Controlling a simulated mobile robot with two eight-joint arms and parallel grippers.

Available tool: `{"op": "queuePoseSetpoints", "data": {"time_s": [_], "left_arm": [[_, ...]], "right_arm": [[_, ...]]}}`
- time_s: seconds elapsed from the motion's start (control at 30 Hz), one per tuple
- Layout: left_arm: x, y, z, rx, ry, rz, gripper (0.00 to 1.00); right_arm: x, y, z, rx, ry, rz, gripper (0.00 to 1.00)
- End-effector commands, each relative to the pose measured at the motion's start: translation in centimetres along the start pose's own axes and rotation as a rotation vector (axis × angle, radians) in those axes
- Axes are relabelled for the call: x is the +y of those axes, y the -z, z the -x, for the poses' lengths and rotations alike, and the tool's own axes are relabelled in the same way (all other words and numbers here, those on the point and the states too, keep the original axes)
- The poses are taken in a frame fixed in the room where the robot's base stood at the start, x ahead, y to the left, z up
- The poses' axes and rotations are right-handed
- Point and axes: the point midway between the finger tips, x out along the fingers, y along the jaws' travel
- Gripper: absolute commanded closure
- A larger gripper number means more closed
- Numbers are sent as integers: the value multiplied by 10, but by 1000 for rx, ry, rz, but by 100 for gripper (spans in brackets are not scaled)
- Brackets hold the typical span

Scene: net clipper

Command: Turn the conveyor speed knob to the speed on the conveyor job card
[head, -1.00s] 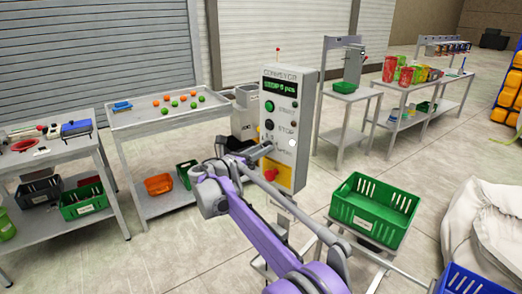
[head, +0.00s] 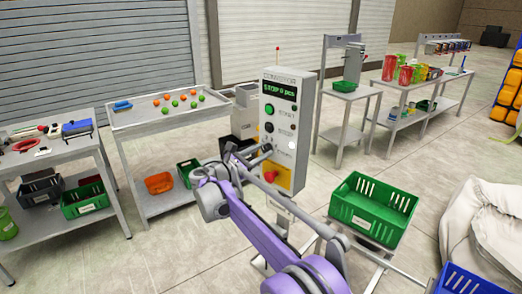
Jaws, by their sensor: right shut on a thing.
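The grey conveyor control box (head: 301,125) stands upright at the centre, with a lit display (head: 279,90) that seems to read STOP 0 pcs. Below it are a green start button (head: 269,108), a black stop button (head: 269,127) and a red emergency button (head: 270,177) on a yellow plate. My right gripper (head: 265,149) is at the box's front, between the stop button and the yellow plate, shut on the speed knob. The gripper hides the knob, so its setting cannot be read. I cannot make out a job card. My left gripper is not in view.
A green crate (head: 348,211) stands low to the right of the box. A table (head: 143,123) with orange and green balls is behind left, and a tool table (head: 48,154) is far left. More tables stand at the back right. A white sack (head: 490,235) is at right.

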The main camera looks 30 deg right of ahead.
Motion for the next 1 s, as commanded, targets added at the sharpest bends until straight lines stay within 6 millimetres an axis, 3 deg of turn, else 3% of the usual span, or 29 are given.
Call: {"op": "queuePoseSetpoints", "data": {"time_s": [0.33,0.9,0.93,1.0], "left_arm": [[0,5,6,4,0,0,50],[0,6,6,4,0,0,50],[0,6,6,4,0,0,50],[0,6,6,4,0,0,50]], "right_arm": [[0,0,0,1,0,-160,100],[0,1,0,1,0,-191,100],[0,1,0,1,0,-191,54],[0,1,0,1,0,-191,42]]}}
